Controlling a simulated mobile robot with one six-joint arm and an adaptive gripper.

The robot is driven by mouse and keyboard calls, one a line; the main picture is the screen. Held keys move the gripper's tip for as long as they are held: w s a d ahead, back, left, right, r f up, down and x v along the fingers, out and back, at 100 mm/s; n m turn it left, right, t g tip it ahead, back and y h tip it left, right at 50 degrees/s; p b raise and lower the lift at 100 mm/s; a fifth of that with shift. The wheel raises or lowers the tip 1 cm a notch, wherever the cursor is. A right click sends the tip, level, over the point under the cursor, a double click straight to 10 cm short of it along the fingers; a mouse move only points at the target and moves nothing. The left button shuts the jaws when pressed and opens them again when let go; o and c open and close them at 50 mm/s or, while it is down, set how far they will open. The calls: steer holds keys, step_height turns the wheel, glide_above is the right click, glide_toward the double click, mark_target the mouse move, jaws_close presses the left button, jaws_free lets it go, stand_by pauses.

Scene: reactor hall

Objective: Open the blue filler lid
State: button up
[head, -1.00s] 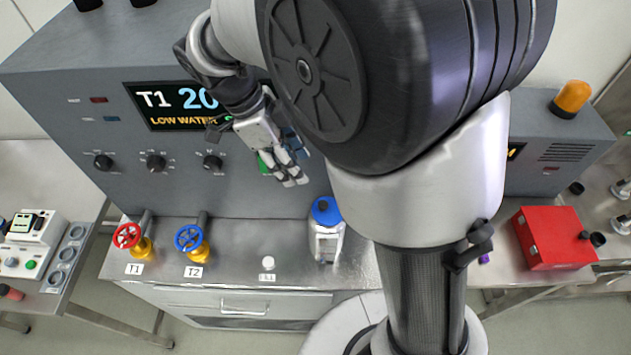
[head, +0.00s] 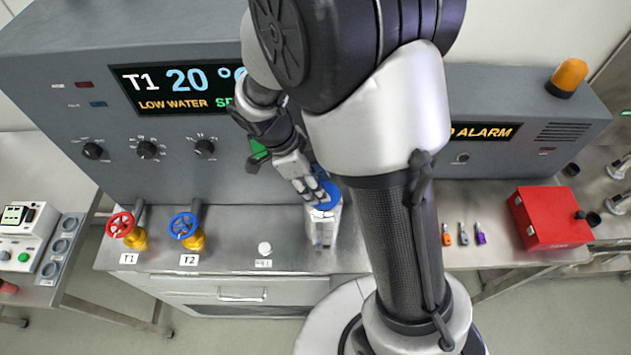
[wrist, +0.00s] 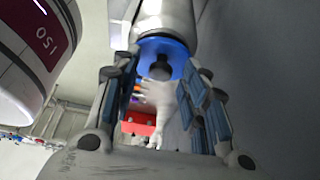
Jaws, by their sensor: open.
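The blue filler lid (head: 326,194) sits on top of a clear and white container (head: 322,229) on the steel bench. In the wrist view the lid (wrist: 176,50) is a blue disc with a dark round knob at its centre. My gripper (head: 318,191) is at the lid, its fingers over the lid's upper left part in the head view. In the wrist view my gripper (wrist: 160,95) is open, with its two fingers apart on either side of the lid. I cannot tell whether a fingertip touches it.
A red valve wheel (head: 120,225) and a blue valve wheel (head: 183,226) stand to the left on the bench. A white button (head: 264,248) lies between them and the container. A red box (head: 549,217) is at the right. The grey console (head: 100,150) rises behind.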

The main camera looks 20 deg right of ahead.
steer(key=shift+c, duration=0.3)
jaws_close()
stand_by(0.5)
